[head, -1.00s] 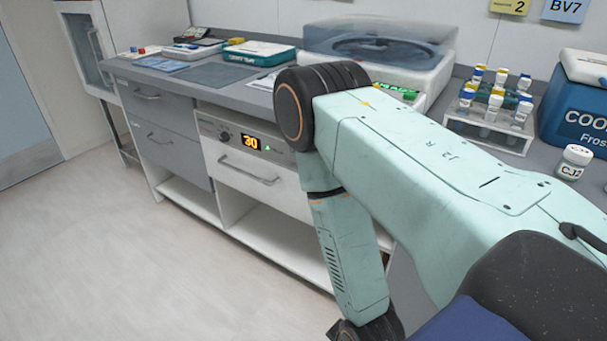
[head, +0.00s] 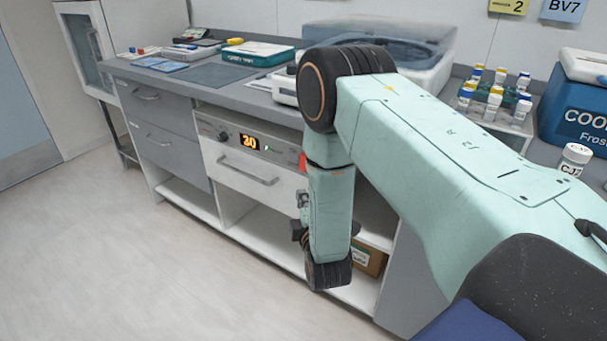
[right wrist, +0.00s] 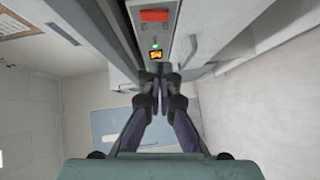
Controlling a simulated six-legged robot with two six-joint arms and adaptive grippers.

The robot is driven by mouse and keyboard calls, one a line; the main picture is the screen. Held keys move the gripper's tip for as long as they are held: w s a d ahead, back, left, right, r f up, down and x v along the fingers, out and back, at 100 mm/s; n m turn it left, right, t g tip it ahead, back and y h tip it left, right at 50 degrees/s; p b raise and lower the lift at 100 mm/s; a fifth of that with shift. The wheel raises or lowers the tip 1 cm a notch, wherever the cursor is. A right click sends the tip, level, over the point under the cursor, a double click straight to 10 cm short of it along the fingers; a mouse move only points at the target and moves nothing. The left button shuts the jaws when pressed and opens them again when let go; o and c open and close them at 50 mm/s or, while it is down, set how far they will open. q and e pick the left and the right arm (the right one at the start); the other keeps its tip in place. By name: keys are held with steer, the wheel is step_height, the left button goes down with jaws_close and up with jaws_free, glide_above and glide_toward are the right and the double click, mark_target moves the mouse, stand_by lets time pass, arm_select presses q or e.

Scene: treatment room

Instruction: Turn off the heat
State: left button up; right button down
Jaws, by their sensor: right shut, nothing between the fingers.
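The heated drawer unit's control strip runs under the counter. In the head view it has a dark dial (head: 224,136) and an orange display (head: 249,142) lit with 30. A red switch (head: 303,161) sits near its right end, partly hidden by my right arm. In the right wrist view the red switch (right wrist: 154,15) is at the top, above a small green light (right wrist: 155,42) and the lit display (right wrist: 155,55). My right gripper (head: 302,200) is below the switch in the head view, partly covered by my forearm. In the wrist view its fingers (right wrist: 160,76) are together and empty, apart from the switch.
Under the strip is a white drawer with a bar handle (head: 248,172). Open shelves below hold a cardboard box (head: 369,260). The counter (head: 150,75) bears a centrifuge (head: 380,42), a tube rack (head: 495,125) and a blue cooler (head: 580,110). The floor at left is clear.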

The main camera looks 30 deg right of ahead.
steer(key=b, duration=0.3)
glide_toward(302, 167)
steer(key=w+a, duration=0.2)
steer(key=w, duration=0.2)
steer(key=d, duration=0.1)
steer(key=w+d+b, duration=0.1)
steer(key=d, duration=0.2)
steer(key=shift+w+f, duration=0.3)
steer(key=shift+w, duration=0.1)
steer(key=shift+d+f+n+t+b, duration=0.25)
steer(key=shift+n+t+b, duration=0.05)
steer(key=shift+n+b, duration=0.1)
steer(key=shift+w+r, duration=0.1)
steer(key=shift+h, duration=0.3)
